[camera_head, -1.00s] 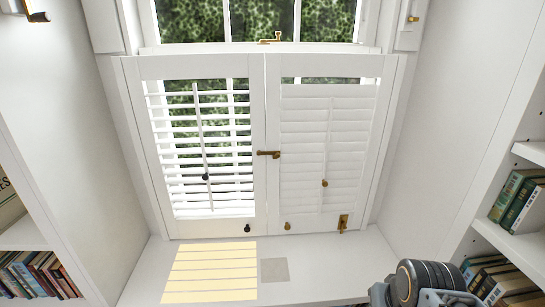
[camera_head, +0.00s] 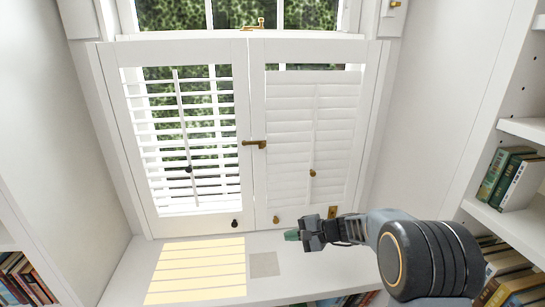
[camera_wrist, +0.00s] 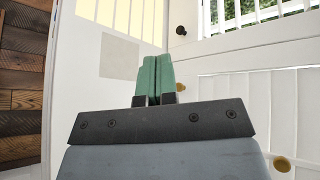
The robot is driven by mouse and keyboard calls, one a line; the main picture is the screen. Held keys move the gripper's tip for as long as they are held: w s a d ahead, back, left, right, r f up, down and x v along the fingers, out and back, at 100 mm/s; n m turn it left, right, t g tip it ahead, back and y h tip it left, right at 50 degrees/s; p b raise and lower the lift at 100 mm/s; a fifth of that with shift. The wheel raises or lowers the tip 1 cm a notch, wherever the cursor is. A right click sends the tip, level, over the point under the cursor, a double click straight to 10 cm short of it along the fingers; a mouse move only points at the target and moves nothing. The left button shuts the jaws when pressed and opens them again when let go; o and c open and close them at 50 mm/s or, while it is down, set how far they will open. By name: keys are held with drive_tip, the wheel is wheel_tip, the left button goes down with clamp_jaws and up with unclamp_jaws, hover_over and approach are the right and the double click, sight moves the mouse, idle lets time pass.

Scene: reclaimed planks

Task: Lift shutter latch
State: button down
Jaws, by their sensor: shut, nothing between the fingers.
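A pair of white louvred shutters stands in front of the window: the left shutter (camera_head: 243,190) has open slats, the right shutter (camera_head: 258,190) closed ones. A brass bar latch (camera_head: 254,144) lies roughly level across the seam where they meet. A second brass fitting (camera_head: 332,212) sits at the right shutter's lower right corner, partly hidden by my arm. My gripper (camera_head: 291,235) is shut and empty, low in front of the right shutter, below and right of the bar latch and apart from it. Its green fingertips (camera_wrist: 155,78) touch each other in the wrist view; the bar latch is not visible there.
Small knobs sit low on the shutters: a dark one (camera_head: 235,223) and a brass one (camera_head: 277,220) near my gripper. The white sill (camera_head: 200,240) below holds sunlit stripes and a grey square (camera_head: 264,264). Bookshelves (camera_head: 520,195) stand close on the right.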

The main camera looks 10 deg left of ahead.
drive_tip(key=w+r+m+t+y, duration=0.3)
drive_tip(key=w+t+y, duration=0.15)
drive_tip(key=w, duration=0.45)
drive_tip(key=w+d+r+m+t+y, duration=0.1)
drive_tip(key=w+d+r+m+t, duration=0.1)
drive_tip(key=w+r+t, duration=0.2)
wheel_tip(320, 180, up, 5)
drive_tip(key=t, duration=0.3)
drive_tip(key=shift+w+d+r, duration=0.2)
drive_tip(key=shift+w, duration=0.2)
drive_tip(key=p, duration=0.3)
approach(264, 142)
drive_tip(key=w+f+x, duration=0.1)
drive_tip(key=x, duration=0.5)
drive_tip(key=shift+d, duration=0.25)
drive_tip(key=shift+s+r+n+g, duration=0.1)
drive_tip(key=shift+r+n+g, duration=0.2)
drive_tip(key=shift+g, duration=0.05)
